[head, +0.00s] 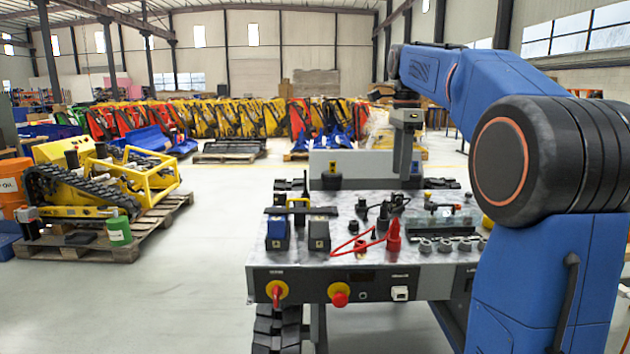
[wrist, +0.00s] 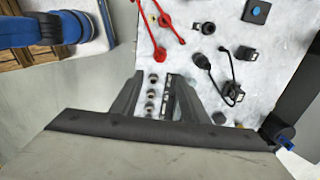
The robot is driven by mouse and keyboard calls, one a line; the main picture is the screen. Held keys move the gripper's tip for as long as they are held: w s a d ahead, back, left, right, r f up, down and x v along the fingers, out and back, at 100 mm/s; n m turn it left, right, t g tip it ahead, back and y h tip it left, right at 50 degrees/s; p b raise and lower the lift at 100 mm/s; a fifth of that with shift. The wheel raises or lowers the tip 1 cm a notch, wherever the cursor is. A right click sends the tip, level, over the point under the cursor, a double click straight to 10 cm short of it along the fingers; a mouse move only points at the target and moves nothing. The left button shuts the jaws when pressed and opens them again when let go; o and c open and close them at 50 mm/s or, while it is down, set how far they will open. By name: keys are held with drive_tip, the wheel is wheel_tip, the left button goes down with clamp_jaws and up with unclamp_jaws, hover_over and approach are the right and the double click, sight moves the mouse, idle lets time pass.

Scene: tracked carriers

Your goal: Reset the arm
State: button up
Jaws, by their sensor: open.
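My blue arm (head: 455,80) is raised at the right and reaches inward over the machine's metal top. My gripper (head: 403,172) points down above the far part of that top. In the wrist view my gripper (wrist: 158,82) shows two dark fingers spread apart with nothing held. Between and below the fingers a row of small round fittings (wrist: 151,94) and a dark strip (wrist: 171,98) show on the surface. How high the fingers are above it I cannot tell.
The metal top (head: 350,245) carries black connectors (head: 319,235), a red cable (head: 345,243) and round fittings (head: 425,246). Its front has red-and-yellow knobs (head: 277,291). A yellow tracked machine (head: 95,180) stands on a pallet at the left. The floor (head: 205,260) between them is clear.

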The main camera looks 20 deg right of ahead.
drive_tip(key=s+a+f+n+t, duration=0.1)
drive_tip(key=s+a+f+n, duration=0.4)
drive_tip(key=s+f+n, duration=0.2)
drive_tip(key=s+a+f+n+t, duration=0.2)
drive_tip(key=s+a+f+n, duration=0.3)
drive_tip(key=s+f, duration=0.7)
drive_tip(key=s+a+f+n+t, duration=0.1)
drive_tip(key=s+a+f+n, duration=0.4)
drive_tip(key=s+f+n, duration=0.4)
drive_tip(key=shift+s+a+f+t, duration=0.3)
drive_tip(key=shift+s+a+t, duration=0.1)
drive_tip(key=shift+s, duration=0.7)
